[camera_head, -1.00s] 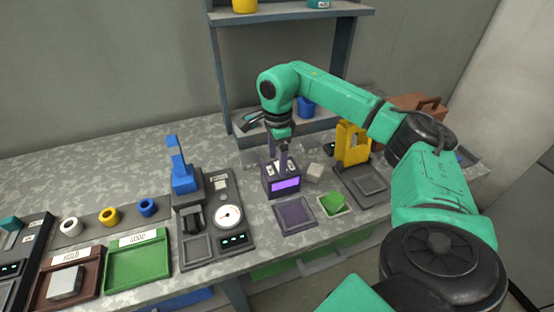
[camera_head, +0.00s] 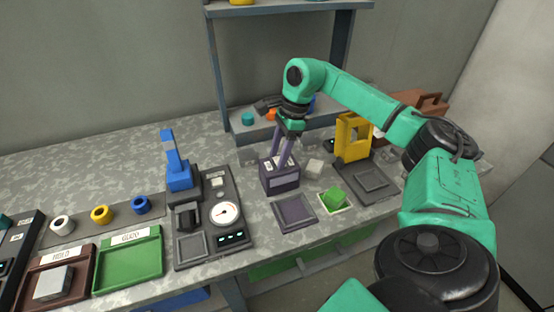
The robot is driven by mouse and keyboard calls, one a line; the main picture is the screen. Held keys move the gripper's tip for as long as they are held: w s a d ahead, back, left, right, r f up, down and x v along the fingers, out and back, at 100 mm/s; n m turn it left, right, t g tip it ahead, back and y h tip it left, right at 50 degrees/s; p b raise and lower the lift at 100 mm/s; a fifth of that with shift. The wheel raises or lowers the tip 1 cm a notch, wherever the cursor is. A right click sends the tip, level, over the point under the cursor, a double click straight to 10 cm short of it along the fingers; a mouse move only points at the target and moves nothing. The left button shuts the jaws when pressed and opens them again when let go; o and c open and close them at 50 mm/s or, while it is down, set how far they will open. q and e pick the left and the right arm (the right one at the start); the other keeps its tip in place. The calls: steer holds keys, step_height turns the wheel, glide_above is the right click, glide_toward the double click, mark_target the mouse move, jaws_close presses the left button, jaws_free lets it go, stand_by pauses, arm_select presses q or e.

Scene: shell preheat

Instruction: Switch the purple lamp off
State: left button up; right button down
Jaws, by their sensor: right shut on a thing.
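The purple lamp (camera_head: 281,185) is a dark box on the bench with white labels on its top. Its front panel is dark now. My right gripper (camera_head: 280,162) reaches down from above onto the top of this box. Its fingers are shut on what looks like the lamp's switch, which they mostly hide. My left gripper is not in view.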

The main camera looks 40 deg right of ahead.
steer(key=shift+c, duration=1.2)
jaws_free()
steer(key=shift+r, duration=0.1)
steer(key=p+v, duration=0.2)
steer(key=v, duration=1.2)
steer(key=shift+r, duration=0.25)
steer(key=shift+d, duration=0.1)
